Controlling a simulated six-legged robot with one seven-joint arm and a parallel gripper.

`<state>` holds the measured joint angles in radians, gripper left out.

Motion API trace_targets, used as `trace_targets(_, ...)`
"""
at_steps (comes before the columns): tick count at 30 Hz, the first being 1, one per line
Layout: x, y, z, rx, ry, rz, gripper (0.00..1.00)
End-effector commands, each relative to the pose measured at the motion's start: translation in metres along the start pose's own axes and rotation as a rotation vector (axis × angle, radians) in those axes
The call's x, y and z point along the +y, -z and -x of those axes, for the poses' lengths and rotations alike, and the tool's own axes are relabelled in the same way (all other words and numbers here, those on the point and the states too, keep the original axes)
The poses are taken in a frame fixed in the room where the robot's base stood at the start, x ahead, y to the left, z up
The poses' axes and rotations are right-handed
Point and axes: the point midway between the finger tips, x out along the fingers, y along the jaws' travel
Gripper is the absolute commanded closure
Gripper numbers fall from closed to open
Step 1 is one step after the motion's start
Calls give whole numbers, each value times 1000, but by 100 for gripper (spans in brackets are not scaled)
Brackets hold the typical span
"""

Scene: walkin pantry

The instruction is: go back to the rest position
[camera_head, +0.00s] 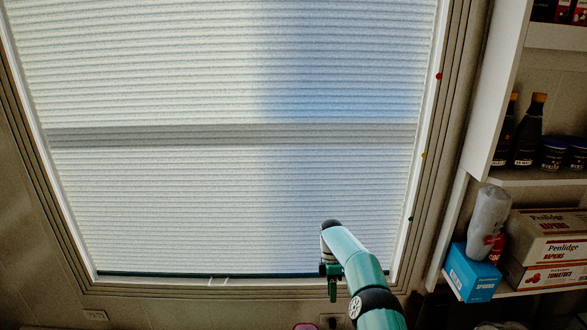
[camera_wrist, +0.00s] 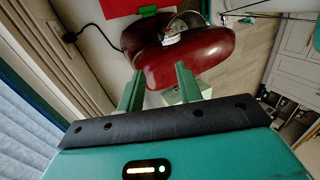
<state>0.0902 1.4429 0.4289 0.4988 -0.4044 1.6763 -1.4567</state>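My gripper (camera_wrist: 158,72) is at the middle of the wrist view, with its two green fingers apart. I see nothing held between them. A dark red rounded appliance (camera_wrist: 205,50) with a metal part lies beyond the fingertips; whether they touch it is hard to tell. In the head view my turquoise arm reaches up from the bottom right of centre, in front of the window blind (camera_head: 180,200). Its green end hangs down near the window's lower edge, and its finger gap is too small to judge there.
In the head view, shelves on the right hold dark bottles (camera_head: 528,130), a blue box (camera_head: 470,274), a grey bottle-shaped item (camera_head: 488,222) and cartons (camera_head: 548,238). The wrist view shows a black cord (camera_wrist: 92,30), a green piece (camera_wrist: 133,25) and grey cabinets (camera_wrist: 297,50).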

Motion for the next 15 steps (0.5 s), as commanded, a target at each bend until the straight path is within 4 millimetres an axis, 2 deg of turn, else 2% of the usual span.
trace_targets(1,-6,5,22,-10,-27,-14,65)
trace_targets(6,-30,20,84,-34,-109,-92,65)
trace_targets(11,-62,29,134,-46,-185,-178,65)
trace_targets(15,-94,34,172,-48,-250,-259,65)
